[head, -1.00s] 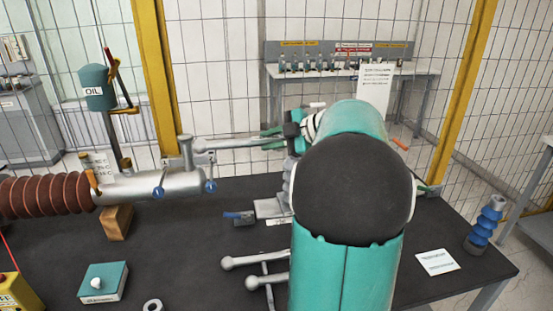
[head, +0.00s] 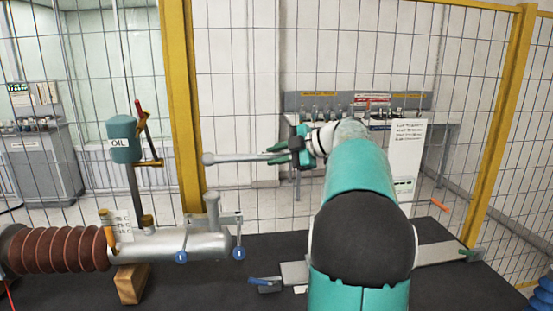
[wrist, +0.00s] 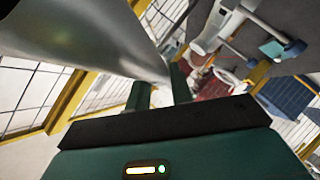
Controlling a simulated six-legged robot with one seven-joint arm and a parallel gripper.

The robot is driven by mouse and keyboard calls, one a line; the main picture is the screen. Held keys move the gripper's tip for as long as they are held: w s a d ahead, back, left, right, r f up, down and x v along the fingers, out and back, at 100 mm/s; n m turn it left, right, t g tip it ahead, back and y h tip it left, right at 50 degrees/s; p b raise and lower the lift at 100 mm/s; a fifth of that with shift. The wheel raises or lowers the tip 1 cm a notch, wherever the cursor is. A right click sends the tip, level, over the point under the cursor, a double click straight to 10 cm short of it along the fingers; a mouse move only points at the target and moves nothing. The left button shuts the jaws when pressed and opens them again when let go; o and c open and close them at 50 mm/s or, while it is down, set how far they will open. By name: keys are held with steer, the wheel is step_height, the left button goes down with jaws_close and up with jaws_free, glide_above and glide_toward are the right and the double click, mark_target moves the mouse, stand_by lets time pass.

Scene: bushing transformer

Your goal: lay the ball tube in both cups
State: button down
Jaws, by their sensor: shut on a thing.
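The ball tube (head: 240,158) is a thin grey rod with a round ball at its left end, held roughly level. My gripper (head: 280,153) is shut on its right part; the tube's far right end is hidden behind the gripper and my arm. In the wrist view, the green fingers (wrist: 158,92) are at the tube, whose wide metal surface (wrist: 90,35) fills the upper left. The ball hangs in the air above a grey upright post (head: 212,205) on the silver cylinder (head: 175,246). I cannot make out either cup clearly.
The silver cylinder joins a ribbed brown bushing (head: 55,248) and rests by a wooden block (head: 131,284). Wire fencing with yellow posts (head: 180,110) closes the back. A grey plate (head: 440,254) lies on the black table at right.

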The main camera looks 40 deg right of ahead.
steer(key=shift+a, duration=0.1)
step_height(320, 180, down, 9)
steer(key=shift+r, duration=0.15)
stand_by(0.8)
steer(key=c, duration=1.1)
jaws_free()
steer(key=shift+c, duration=0.2)
steer(key=shift+s, duration=0.1)
steer(key=v, duration=1.3)
steer(key=shift+s+d, duration=0.25)
steer(key=shift+s, duration=0.1)
steer(key=shift+s+r, duration=0.1)
steer(key=shift+r, duration=0.05)
